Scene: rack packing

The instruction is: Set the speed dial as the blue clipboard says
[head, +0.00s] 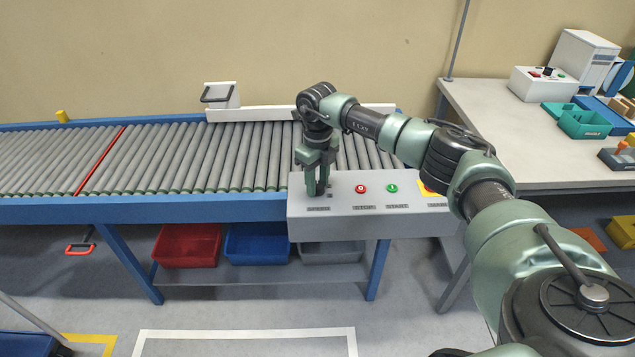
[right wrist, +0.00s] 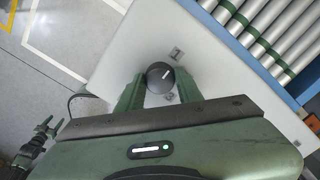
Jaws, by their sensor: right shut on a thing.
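The speed dial (right wrist: 157,82) is a round black knob with a white pointer line, on the sloped top of the grey control panel (head: 340,222). In the right wrist view the pointer aims to the upper right. My right gripper (right wrist: 158,92) is shut on the dial, one finger on each side of it. In the head view my right gripper (head: 317,188) points down at the panel's left end and hides most of the dial. I cannot make out a blue clipboard.
A red button (head: 361,188) and a green button (head: 392,188) sit right of the dial. The roller conveyor (head: 200,160) runs behind the panel. Red (head: 187,245) and blue (head: 257,244) bins stand underneath. A side table (head: 480,120) with teal bins stands at the right.

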